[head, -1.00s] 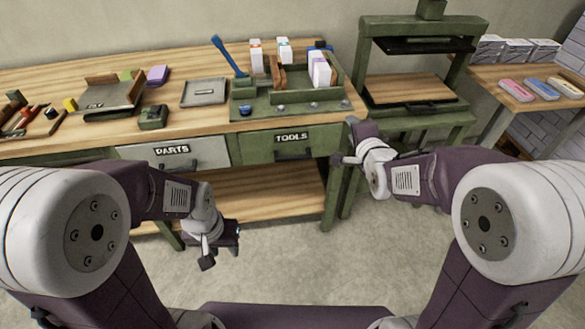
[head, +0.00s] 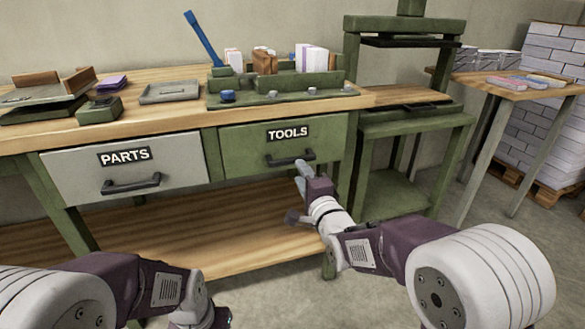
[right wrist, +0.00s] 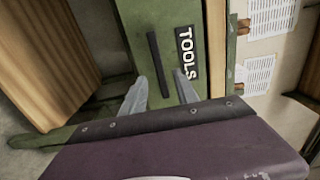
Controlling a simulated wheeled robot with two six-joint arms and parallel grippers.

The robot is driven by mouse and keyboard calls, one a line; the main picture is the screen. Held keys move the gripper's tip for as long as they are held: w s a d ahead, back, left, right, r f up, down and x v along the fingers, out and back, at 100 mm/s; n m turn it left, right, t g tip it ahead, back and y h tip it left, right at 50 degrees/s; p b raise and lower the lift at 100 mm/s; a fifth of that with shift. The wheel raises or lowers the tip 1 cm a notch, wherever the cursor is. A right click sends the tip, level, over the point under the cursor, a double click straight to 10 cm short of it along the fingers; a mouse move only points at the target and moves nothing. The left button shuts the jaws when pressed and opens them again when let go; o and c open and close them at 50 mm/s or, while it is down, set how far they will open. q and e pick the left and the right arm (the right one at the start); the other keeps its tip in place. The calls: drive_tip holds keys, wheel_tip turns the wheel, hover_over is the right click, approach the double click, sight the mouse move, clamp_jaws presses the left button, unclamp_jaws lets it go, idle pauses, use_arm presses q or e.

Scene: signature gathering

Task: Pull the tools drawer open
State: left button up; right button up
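The green tools drawer (head: 250,150) is shut in the bench front, with a black TOOLS label and a dark bar handle (head: 290,159). In the right wrist view the drawer front (right wrist: 143,40) is turned sideways, and its handle (right wrist: 159,64) lies ahead, between the lines of the two fingers. My right gripper (head: 298,192) is just below and in front of the handle. In the right wrist view its fingers (right wrist: 160,92) are spread with nothing between them. My left gripper (head: 215,318) is low at the bottom edge, mostly cut off, so its fingers cannot be judged.
The grey parts drawer (head: 80,170) with its own handle is shut at left. A green tool tray (head: 270,97) stands on the bench top above. A green press stand (head: 410,125) is close on the right. A wooden shelf (head: 200,235) lies below the drawers.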

sight(293, 162)
drive_tip(key=b+x, duration=0.2)
drive_tip(key=x, duration=0.6)
drive_tip(key=shift+f, duration=0.15)
drive_tip(key=shift+c, duration=0.3)
clamp_jaws()
idle(0.8)
